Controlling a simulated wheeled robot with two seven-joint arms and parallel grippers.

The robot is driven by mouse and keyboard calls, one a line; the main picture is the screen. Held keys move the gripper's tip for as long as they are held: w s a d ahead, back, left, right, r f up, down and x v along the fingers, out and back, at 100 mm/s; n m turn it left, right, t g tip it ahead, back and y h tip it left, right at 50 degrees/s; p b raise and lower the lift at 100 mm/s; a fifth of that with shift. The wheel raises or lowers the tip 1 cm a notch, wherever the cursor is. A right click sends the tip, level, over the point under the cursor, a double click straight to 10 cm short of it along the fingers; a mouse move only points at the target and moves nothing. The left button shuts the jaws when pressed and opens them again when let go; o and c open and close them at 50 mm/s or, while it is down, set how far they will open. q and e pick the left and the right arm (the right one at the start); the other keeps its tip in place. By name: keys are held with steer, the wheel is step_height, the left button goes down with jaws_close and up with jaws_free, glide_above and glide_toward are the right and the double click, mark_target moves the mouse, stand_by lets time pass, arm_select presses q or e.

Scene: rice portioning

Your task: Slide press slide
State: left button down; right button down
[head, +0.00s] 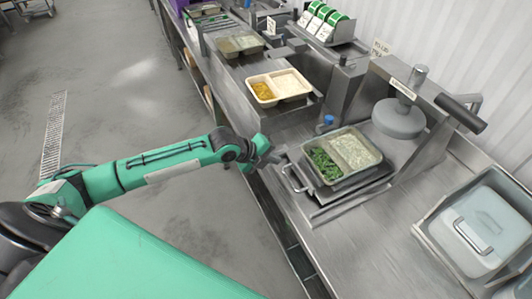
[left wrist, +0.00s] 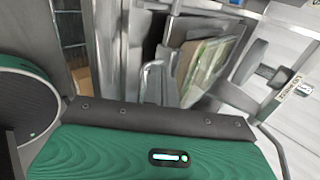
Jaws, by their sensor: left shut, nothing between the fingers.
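The press slide (head: 345,189) is a metal carriage with a loop handle (head: 293,179) on its left side. It sits out in front of the press (head: 398,118), whose round grey plate hangs behind it to the upper right. A two-compartment tray (head: 371,158) with greens and pale rice rests on the slide. My left gripper (head: 275,157) is shut and empty, just above and left of the handle, apparently apart from it. My right gripper is not in view.
A black lever grip (head: 460,112) sticks out right of the press. A lidded bin (head: 480,233) stands at the lower right. Another tray (head: 279,86) with yellow food and rice sits farther up the counter. The counter in front of the slide (head: 375,250) is clear.

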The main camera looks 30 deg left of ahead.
mark_target(339, 136)
arm_select(q)
steer(key=p+x, duration=0.1)
steer(key=x, duration=0.3)
steer(key=shift+d, duration=0.15)
steer(key=shift+w+f, duration=0.25)
steer(key=shift+f, duration=0.05)
steer(key=shift+d, duration=0.15)
steer(key=w+d+b, duration=0.3)
steer(key=w+d, duration=0.1)
steer(key=w, duration=0.1)
steer(key=w+d+b, duration=0.4)
steer(key=w, duration=0.2)
steer(key=w+d+b, duration=0.3)
steer(key=w+d, duration=0.2)
steer(key=shift+w+f, duration=0.15)
steer(key=shift+w, duration=0.2)
steer(key=shift+w+d+b, duration=0.45)
steer(key=shift+w, duration=0.1)
steer(key=shift+r, duration=0.35)
steer(key=shift+w+r, duration=0.1)
